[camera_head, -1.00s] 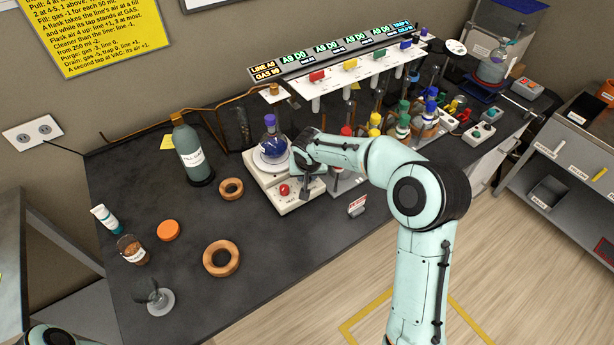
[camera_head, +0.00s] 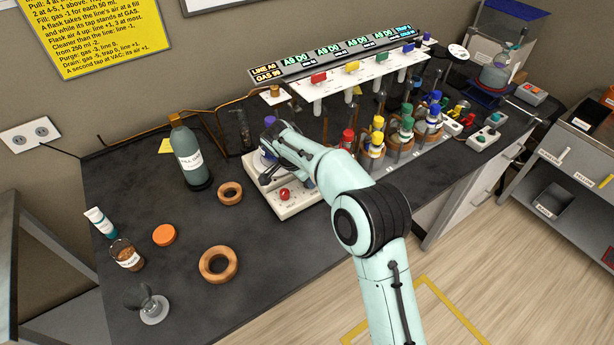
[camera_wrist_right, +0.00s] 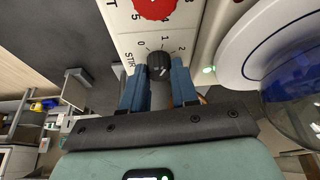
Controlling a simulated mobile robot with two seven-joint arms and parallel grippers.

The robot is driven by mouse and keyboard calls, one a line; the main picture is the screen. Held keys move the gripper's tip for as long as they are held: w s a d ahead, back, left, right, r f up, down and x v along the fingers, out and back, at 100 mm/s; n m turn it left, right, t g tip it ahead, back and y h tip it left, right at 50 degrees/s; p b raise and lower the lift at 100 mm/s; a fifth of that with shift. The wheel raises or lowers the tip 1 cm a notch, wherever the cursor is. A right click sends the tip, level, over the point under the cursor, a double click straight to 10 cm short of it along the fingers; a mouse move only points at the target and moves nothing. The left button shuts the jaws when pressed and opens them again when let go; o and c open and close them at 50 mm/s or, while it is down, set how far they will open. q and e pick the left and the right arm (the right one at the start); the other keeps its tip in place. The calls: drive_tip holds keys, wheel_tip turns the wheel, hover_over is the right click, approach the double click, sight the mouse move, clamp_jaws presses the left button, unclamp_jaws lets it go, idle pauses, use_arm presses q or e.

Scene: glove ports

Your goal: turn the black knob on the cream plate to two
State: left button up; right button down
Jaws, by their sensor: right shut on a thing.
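The cream plate (camera_head: 290,209) stands on the bench with a flask of dark blue liquid on its round top. In the right wrist view, the black knob (camera_wrist_right: 160,62) sits on its cream panel, beside the word STIR and the printed figures 0, 1 and 2. My right gripper (camera_wrist_right: 160,82) has its two blue fingers at the knob's sides, shut on it. My left gripper is not in view.
A red knob (camera_head: 284,194) is on the same panel, left of the black one. A bottle (camera_head: 187,150) and wooden rings (camera_head: 218,263) stand to the left. Flasks with coloured caps (camera_head: 404,132) stand to the right.

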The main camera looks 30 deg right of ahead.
drive_tip(key=shift+w+r+m+g+p, duration=0.15)
drive_tip(key=shift+r+m+g+p, duration=0.2)
drive_tip(key=shift+m, duration=0.55)
drive_tip(key=m+g+p, duration=0.1)
drive_tip(key=m+p, duration=0.1)
drive_tip(key=m, duration=0.1)
drive_tip(key=shift+w+f, duration=0.1)
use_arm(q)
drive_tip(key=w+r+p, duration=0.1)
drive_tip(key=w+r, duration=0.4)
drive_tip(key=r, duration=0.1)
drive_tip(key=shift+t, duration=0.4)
use_arm(e)
drive_tip(key=shift+f+m+g, duration=0.15)
drive_tip(key=shift+m+g, duration=0.5)
drive_tip(key=shift+m, duration=0.85)
drive_tip(key=c, duration=0.9)
unclamp_jaws()
drive_tip(key=shift+f, duration=0.1)
drive_tip(key=shift+o, duration=0.2)
use_arm(q)
drive_tip(key=shift+p, duration=0.3)
